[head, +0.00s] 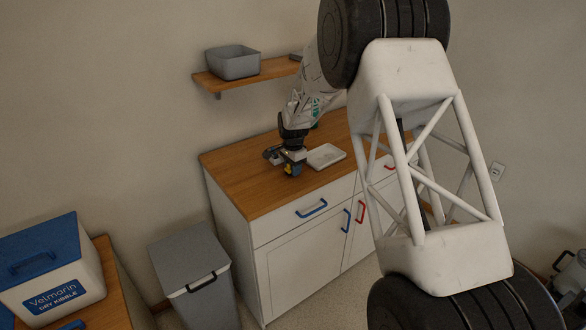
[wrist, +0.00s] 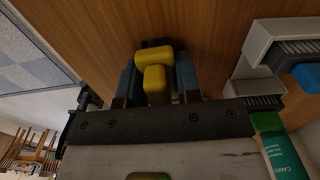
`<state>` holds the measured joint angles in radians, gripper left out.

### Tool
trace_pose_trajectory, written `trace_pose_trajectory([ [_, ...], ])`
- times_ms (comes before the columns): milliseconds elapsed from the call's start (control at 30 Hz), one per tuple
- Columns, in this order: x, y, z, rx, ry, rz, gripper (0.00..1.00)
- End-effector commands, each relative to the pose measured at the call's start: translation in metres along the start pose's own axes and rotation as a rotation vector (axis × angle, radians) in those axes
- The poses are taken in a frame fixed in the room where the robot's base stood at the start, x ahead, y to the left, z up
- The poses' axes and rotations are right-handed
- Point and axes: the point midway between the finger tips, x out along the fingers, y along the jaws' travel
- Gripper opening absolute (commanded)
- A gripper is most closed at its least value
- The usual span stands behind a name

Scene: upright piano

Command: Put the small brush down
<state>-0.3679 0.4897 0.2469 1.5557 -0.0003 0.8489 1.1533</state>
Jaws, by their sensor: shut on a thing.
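My gripper (head: 291,168) is low over the wooden counter top in the head view, shut on a small yellow thing. In the wrist view, yellow blocks with a dark edge at the far end sit between the blue fingers of my gripper (wrist: 158,82); I take this as the small brush (wrist: 154,60). It is mostly hidden by the fingers in the head view. I cannot tell whether it touches the wood.
A pale tray (head: 326,157) lies just right of my gripper on the counter (head: 240,180). In the wrist view, a grey-white item with dark bristles (wrist: 285,45) and a green bottle (wrist: 284,150) are at the right. Bare wood lies to the left. A shelf with a grey bin (head: 233,64) is above.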

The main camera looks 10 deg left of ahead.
Motion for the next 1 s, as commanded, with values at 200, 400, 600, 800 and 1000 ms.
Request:
trace_pose_trajectory([
  [200,0.001,0.0,0.0,0.0,0.0,0.0,0.12],
  [400,0.003,0.0,0.0,0.0,0.0,0.0,0.48],
  [600,0.003,0.0,0.0,0.0,0.0,0.0,0.57],
  [800,0.002,0.0,0.0,0.0,0.0,0.0,0.57],
  [1000,-0.009,0.0,0.0,0.0,0.0,0.0,0.57],
])
